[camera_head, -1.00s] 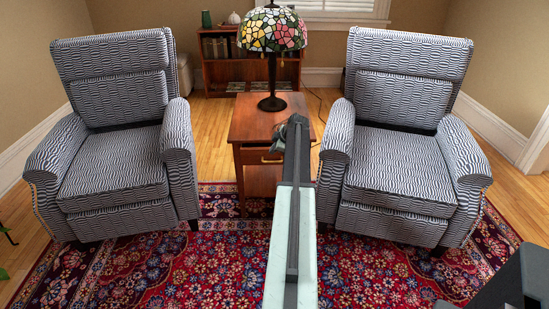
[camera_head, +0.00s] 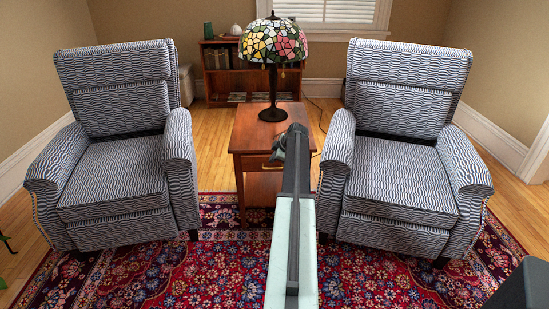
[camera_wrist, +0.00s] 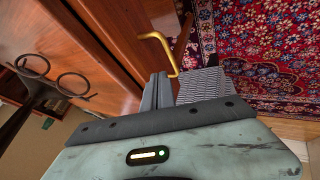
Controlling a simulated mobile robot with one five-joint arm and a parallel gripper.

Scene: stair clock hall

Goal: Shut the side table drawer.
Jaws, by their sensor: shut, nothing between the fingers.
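The wooden side table (camera_head: 245,128) stands between two armchairs. Its drawer front (camera_head: 246,162) faces me, partly behind my arm. I cannot tell how far the drawer stands out. In the head view my gripper is mostly hidden by my arm, at the table's front edge. In the wrist view my gripper (camera_wrist: 158,90) is shut and empty. Its fingertips are close to the brass drawer handle (camera_wrist: 160,42), which is on the reddish wood drawer front (camera_wrist: 112,32). I cannot tell whether they touch.
A stained-glass lamp (camera_head: 272,42) stands on the table. Patterned armchairs flank it, left (camera_head: 112,175) and right (camera_head: 400,180), leaving narrow gaps. A low bookcase (camera_head: 225,78) is behind. A red patterned rug (camera_head: 180,275) covers the floor in front.

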